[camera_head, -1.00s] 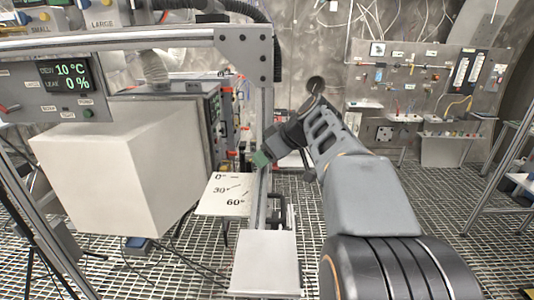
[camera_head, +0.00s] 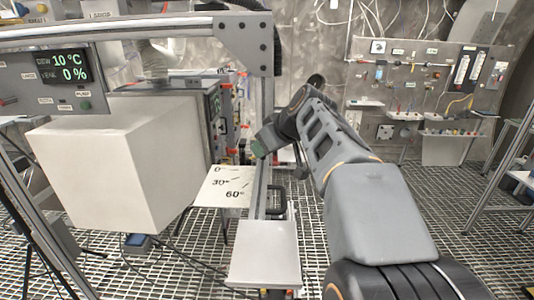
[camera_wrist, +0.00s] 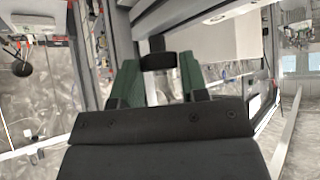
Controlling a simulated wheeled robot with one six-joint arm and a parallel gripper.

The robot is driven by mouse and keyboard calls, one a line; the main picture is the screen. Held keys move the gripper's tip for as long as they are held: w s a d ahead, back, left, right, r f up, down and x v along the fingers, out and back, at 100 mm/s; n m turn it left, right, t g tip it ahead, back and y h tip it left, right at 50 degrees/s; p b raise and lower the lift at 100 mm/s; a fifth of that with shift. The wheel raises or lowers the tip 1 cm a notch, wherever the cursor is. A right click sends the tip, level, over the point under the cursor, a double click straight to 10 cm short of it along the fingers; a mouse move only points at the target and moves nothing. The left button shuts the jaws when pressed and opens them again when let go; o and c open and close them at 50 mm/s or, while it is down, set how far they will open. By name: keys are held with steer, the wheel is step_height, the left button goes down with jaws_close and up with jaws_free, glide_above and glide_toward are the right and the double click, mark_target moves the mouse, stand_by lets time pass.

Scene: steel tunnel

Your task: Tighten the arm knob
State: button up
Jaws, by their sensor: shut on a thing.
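In the wrist view a black arm knob (camera_wrist: 158,62) sits between the tips of my gripper's two green fingers (camera_wrist: 158,80). My gripper is shut on it. A dark stem shows just beyond the knob, against a grey metal frame. In the head view my gripper (camera_head: 257,150) is at the upright metal post, beside the white angle plate marked 0°, 30° and 60° (camera_head: 226,187). The knob cannot be made out in the head view.
A large white box (camera_head: 110,170) stands on the left, under a panel reading 10 °C and 0 % (camera_head: 70,68). A pale square plate (camera_head: 263,252) lies low in front of the post. A wall board with hoses (camera_head: 430,90) is at the back right. The grating floor right of my arm is clear.

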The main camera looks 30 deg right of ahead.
steer(key=shift+a+m+h, duration=0.15)
steer(key=shift+m+h, duration=0.55)
steer(key=shift+m, duration=0.3)
steer(key=o, duration=0.6)
steer(key=shift+o, duration=0.2)
steer(key=shift+s+r, duration=0.1)
steer(key=b+v, duration=0.1)
steer(key=v, duration=1.2)
steer(key=shift+s+b, duration=0.35)
